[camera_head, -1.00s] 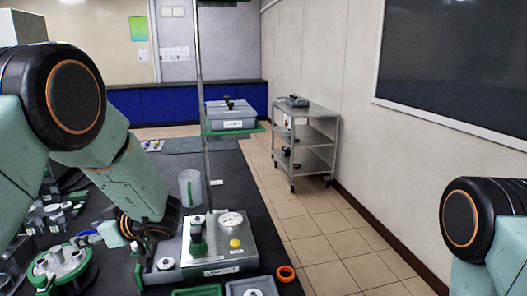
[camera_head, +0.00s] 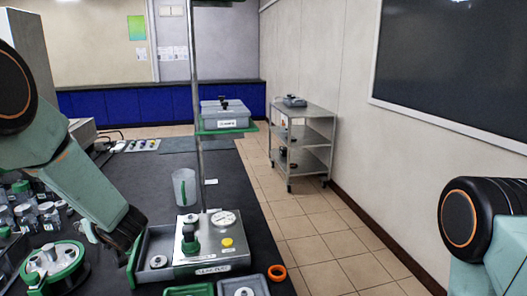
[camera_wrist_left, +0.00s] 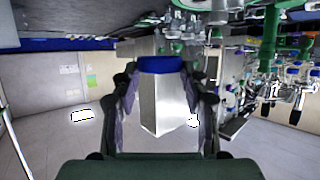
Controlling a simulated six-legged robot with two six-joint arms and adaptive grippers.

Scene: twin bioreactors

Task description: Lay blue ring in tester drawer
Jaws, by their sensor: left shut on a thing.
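The tester (camera_head: 212,243) is a silver box with a dial, a green knob and a yellow button. Its grey drawer (camera_head: 160,242) stands open on the left side, with a green handle (camera_head: 132,264) and a round white-topped piece (camera_head: 158,262) inside. My left gripper (camera_head: 122,232) is just left of the drawer; its fingertips are hard to make out there. In the left wrist view, my left gripper (camera_wrist_left: 161,78) is shut on the blue ring (camera_wrist_left: 161,64), seen edge-on as a blue band between the pads. The ring is hidden in the head view. My right gripper is out of view.
An orange ring (camera_head: 277,272) lies right of the tester. A clear jug (camera_head: 184,187) stands behind it, near a metal post (camera_head: 198,120). A green-and-white round holder (camera_head: 52,266) and several jars are at the left. Green-edged trays (camera_head: 190,291) are in front.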

